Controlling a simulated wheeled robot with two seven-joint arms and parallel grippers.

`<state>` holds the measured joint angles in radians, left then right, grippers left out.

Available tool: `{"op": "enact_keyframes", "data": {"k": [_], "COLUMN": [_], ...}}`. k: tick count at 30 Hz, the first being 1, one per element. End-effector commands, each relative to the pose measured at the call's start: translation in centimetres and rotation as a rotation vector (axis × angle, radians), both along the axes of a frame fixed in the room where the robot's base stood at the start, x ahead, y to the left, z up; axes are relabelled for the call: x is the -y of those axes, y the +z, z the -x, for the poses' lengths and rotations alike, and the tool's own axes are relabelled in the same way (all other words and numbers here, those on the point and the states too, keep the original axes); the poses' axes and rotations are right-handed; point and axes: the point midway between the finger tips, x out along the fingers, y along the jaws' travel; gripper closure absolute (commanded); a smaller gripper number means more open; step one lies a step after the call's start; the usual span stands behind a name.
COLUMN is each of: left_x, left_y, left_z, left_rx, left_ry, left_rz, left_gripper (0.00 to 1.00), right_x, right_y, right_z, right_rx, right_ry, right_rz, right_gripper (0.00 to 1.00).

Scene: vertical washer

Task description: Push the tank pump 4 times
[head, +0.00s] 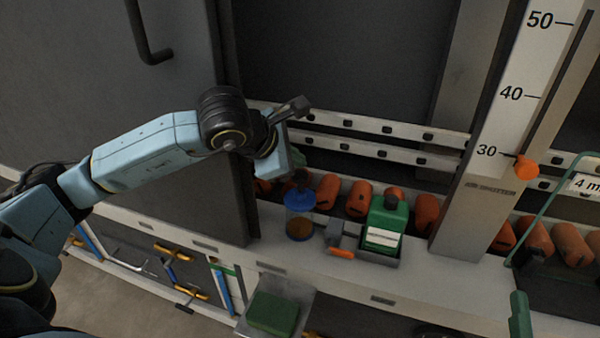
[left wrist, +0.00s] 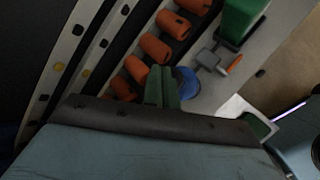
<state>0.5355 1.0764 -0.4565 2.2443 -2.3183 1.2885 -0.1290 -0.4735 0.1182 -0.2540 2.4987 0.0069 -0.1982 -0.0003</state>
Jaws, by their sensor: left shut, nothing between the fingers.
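The tank pump is a small clear container with a blue collar and brown contents (head: 299,226), upright on the pale ledge. A dark knob tops it. In the left wrist view its blue part (left wrist: 187,82) shows just right of my fingers, which partly hide it. My left gripper (head: 299,159) is above the pump in the head view, its green fingers partly hidden behind the wrist. In the left wrist view the fingers (left wrist: 162,88) are together with nothing between them. I cannot tell whether they touch the knob. My right gripper is not in view.
A green bottle (head: 386,222) stands in a grey holder right of the pump, beside a small grey block with an orange end (head: 342,252). Orange cylinders (head: 358,199) line the ledge behind. A dark panel (head: 232,200) stands left. A green sponge (head: 272,312) lies on a lower shelf.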

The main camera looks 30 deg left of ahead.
Motion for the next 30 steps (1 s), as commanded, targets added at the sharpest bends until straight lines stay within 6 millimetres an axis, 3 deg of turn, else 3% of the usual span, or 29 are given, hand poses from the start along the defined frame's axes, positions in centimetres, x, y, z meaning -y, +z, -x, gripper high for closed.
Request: {"op": "enact_keyframes", "data": {"k": [30], "left_x": [0.0], "left_y": [-0.8], "left_z": [0.0], "left_rx": [0.0], "left_ry": [0.0], "left_rz": [0.0], "left_gripper": [1.0], "right_x": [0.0], "right_y": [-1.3], "right_z": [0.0], "right_rx": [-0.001], "right_ry": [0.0], "right_rz": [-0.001], "right_gripper": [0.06]}}
